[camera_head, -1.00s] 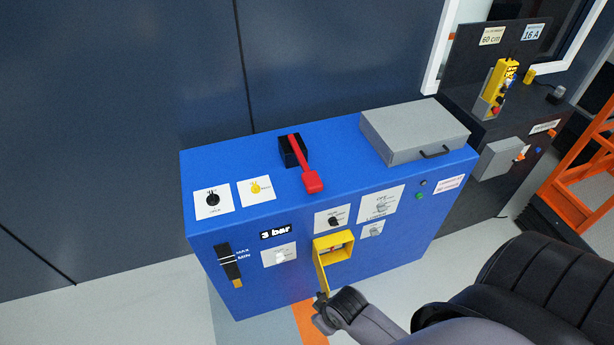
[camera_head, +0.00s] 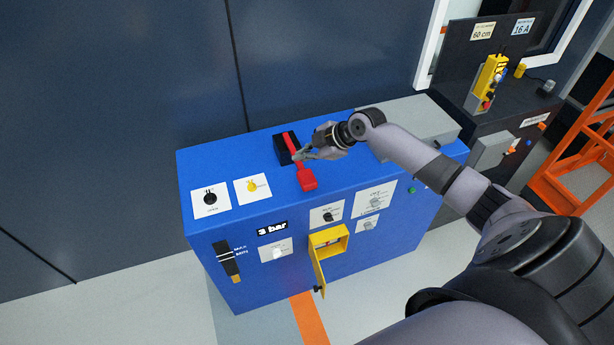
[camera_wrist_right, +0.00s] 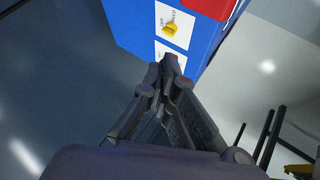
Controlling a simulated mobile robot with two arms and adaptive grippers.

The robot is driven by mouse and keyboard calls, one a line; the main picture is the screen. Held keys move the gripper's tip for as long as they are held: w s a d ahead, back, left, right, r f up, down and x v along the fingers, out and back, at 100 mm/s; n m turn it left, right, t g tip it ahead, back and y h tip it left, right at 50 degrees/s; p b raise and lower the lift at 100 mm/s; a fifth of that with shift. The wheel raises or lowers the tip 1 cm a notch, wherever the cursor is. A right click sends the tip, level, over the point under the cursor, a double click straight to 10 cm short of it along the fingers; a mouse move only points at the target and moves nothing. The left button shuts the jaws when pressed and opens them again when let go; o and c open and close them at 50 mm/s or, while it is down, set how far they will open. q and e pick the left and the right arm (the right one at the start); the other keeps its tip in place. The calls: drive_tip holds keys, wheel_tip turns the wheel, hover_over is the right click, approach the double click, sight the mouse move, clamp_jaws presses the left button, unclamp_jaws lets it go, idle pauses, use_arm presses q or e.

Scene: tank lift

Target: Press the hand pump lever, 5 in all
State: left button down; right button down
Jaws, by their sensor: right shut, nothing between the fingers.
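The hand pump lever (camera_head: 306,179) is a red bar with a block-shaped end. It rises from a black slotted base (camera_head: 283,150) on top of the blue cabinet and slopes toward the front edge. My right gripper (camera_head: 300,156) is shut and empty, beside the lever's shaft on its right; I cannot tell whether they touch. In the right wrist view the closed fingertips (camera_wrist_right: 172,64) point toward the cabinet, and a red part, apparently the lever's end (camera_wrist_right: 210,7), shows at the top edge. The display (camera_head: 272,228) reads 3 bar. My left gripper is not in view.
The blue cabinet (camera_head: 225,155) carries a grey case (camera_head: 440,118) on top, partly behind my right arm. A yellow box (camera_head: 331,238) on its front has its door hanging open. A dark panel with a yellow pendant (camera_head: 489,80) and an orange frame (camera_head: 560,190) stand to the right.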

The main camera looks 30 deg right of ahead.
drive_tip(key=shift+w+d+r+t, duration=0.3)
drive_tip(key=shift+w+d+r, duration=0.25)
drive_tip(key=shift+d+r, duration=0.2)
drive_tip(key=shift+f, duration=0.15)
drive_tip(key=b, duration=0.5)
hover_over(310, 181)
drive_tip(key=w, duration=0.1)
drive_tip(key=f, duration=0.7)
drive_tip(key=shift+w+a+f, duration=0.15)
drive_tip(key=shift+a+f, duration=0.1)
drive_tip(key=shift+f, duration=0.1)
drive_tip(key=shift+f+b, duration=0.5)
drive_tip(key=shift+b, duration=0.15)
drive_tip(key=shift+f, duration=0.1)
drive_tip(key=shift+f+b, duration=0.3)
drive_tip(key=shift+b, duration=0.15)
drive_tip(key=shift+f+b, duration=2.15)
drive_tip(key=shift+f, duration=0.25)
idle(1.7)
